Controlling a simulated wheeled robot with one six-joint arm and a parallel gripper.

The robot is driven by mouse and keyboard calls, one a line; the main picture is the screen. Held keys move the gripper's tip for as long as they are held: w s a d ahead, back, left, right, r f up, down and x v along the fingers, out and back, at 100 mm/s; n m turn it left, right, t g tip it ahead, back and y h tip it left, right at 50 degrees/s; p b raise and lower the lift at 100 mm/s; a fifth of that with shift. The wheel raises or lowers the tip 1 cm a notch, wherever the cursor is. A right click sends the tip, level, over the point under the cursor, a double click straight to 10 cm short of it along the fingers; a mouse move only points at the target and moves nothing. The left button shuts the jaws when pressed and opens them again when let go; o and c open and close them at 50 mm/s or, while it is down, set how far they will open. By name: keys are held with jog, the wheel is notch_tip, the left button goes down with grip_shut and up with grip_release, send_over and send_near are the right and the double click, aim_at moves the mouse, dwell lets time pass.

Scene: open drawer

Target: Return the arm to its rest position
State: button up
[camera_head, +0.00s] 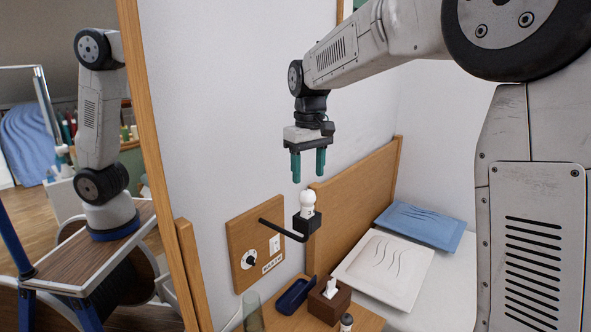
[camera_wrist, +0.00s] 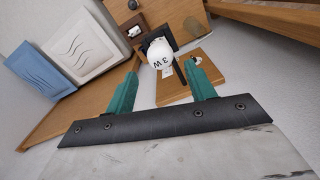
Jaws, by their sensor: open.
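My gripper (camera_head: 308,165) hangs from my arm, with its green fingers pointing down. The fingers are apart with nothing between them. In the head view it is above a white bulb (camera_head: 307,198) that sits upright in a black holder (camera_head: 307,222) on a black wall arm. In the wrist view, the bulb (camera_wrist: 160,54) lies beyond the fingertips of my gripper (camera_wrist: 165,77), roughly midway between them. The bulb carries the mark "3 W". My gripper does not touch it.
A wooden wall panel (camera_head: 240,225) with a knob and switch is behind the holder. A bed with white (camera_head: 370,268) and blue (camera_head: 425,222) pillows stands right. A mirror is left.

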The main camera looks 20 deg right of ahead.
jog(key=shift+f, duration=0.1)
jog(key=s+d+f+m, duration=0.1)
jog(key=s+f+m, duration=0.1)
jog(key=s, duration=1.6)
jog(key=s+d+f+m+t, duration=0.1)
jog(key=s+d+f, duration=0.1)
jog(key=s, duration=1.6)
jog(key=shift+f+m, duration=0.4)
